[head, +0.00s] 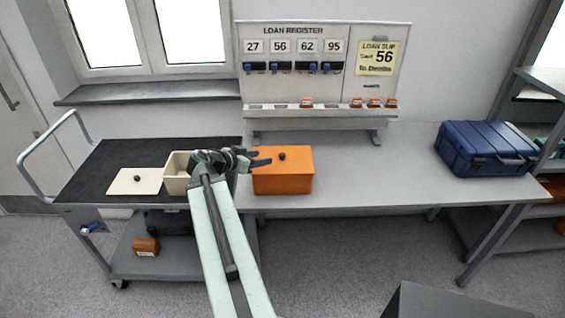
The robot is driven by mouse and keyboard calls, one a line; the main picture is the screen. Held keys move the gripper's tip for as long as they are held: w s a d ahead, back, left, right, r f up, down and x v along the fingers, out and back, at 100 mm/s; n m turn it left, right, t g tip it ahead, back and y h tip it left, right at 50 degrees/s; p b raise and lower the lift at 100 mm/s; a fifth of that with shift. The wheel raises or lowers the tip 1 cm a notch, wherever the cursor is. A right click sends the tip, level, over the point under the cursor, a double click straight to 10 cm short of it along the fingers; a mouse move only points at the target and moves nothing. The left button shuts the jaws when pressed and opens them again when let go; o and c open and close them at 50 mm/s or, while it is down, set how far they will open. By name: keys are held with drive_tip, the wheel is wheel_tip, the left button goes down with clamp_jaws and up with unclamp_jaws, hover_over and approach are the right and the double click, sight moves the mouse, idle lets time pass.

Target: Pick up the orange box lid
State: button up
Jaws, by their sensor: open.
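The orange box (284,182) stands on the grey table, near its left end. Its orange lid (295,158) lies on top and has a small dark round knob (282,156). My gripper (266,157) is open, with its dark fingers pointing right at the left part of the lid, left of the knob. I cannot tell whether the fingers touch the lid. Nothing shows between the fingers.
A cream open box (177,183), partly behind my arm, and a cream lid (135,181) are on the dark-topped trolley (100,158). A loan register board (322,62) stands behind the orange box. A blue case (487,150) sits at right; the table between is clear.

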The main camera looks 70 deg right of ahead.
sight(280, 155)
drive_tip(key=shift+s+d+r+m+g, duration=0.15)
drive_tip(key=shift+s+d+r, duration=0.05)
drive_tip(key=shift+s+d, duration=0.2)
drive_tip(key=shift+s+d+r+m+g, duration=0.15)
drive_tip(key=shift+s+d+r, duration=0.1)
drive_tip(key=shift+s, duration=0.25)
drive_tip(key=shift+b+x, duration=0.55)
drive_tip(key=shift+x, duration=0.75)
drive_tip(key=d+f+b, duration=0.1)
drive_tip(key=s+d+f+b, duration=0.1)
drive_tip(key=d+f, duration=0.1)
drive_tip(key=shift+s+d, duration=0.15)
drive_tip(key=shift+s, duration=0.1)
drive_tip(key=shift+s+d+b, duration=0.15)
drive_tip(key=shift+d+b, duration=0.15)
drive_tip(key=shift+r, duration=0.1)
clamp_jaws()
